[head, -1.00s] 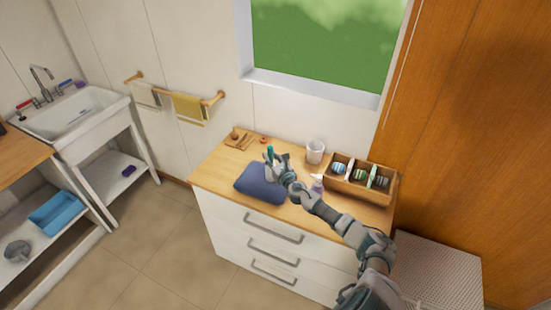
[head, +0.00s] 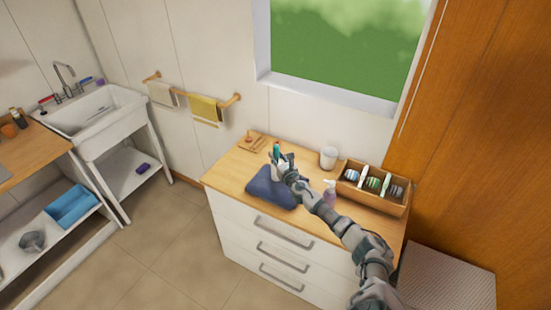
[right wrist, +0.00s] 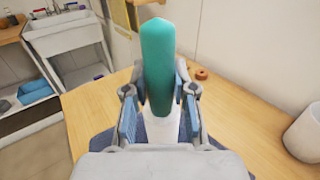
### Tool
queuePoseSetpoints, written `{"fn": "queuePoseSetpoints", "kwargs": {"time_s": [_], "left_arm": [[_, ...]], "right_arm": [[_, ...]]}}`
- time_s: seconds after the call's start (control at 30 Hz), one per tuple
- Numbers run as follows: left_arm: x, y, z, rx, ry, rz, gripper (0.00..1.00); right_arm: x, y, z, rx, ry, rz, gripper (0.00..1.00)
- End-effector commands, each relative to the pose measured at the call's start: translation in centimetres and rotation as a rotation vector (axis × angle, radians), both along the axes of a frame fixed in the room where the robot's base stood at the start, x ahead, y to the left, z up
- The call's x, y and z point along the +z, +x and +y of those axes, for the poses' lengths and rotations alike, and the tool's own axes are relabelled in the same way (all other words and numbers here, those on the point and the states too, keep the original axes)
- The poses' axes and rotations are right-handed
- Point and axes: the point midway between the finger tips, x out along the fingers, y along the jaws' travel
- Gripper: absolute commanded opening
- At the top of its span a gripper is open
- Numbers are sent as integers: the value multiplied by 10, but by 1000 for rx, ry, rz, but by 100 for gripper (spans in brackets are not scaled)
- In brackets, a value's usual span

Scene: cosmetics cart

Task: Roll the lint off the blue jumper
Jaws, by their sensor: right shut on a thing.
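The blue jumper (head: 268,190) lies folded near the front edge of the dresser top in the head view. My right gripper (head: 281,164) is over its far right part, shut on a lint roller with a teal handle (head: 276,151). In the right wrist view, the teal handle (right wrist: 158,65) stands up between the fingers of my right gripper (right wrist: 158,88), with a white part below it. A bit of the jumper (right wrist: 100,146) shows beneath. Whether the roller touches the jumper is hidden. No lint can be made out. My left gripper is out of view.
A pump bottle (head: 330,194), a white cup (head: 328,158) and a wooden box (head: 376,202) with striped items stand right of the jumper. The dresser top's left part is fairly clear.

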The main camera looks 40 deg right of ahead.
Motion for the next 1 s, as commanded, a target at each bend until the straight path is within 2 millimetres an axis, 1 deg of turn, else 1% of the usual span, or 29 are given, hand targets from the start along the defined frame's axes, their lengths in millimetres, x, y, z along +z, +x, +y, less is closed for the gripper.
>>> {"fn": "queuePoseSetpoints", "kwargs": {"time_s": [0.1,0.3,0.53,0.8,1.0], "left_arm": [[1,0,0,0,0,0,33],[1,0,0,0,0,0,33],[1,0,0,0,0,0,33],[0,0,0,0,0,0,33],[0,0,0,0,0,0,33]], "right_arm": [[-2,-11,-5,0,-4,5,0],[-2,-28,-11,0,-3,5,0],[-2,-35,-15,-1,-1,4,0],[-1,-58,-25,-1,-4,5,0],[0,-65,-27,0,-1,2,0]]}}
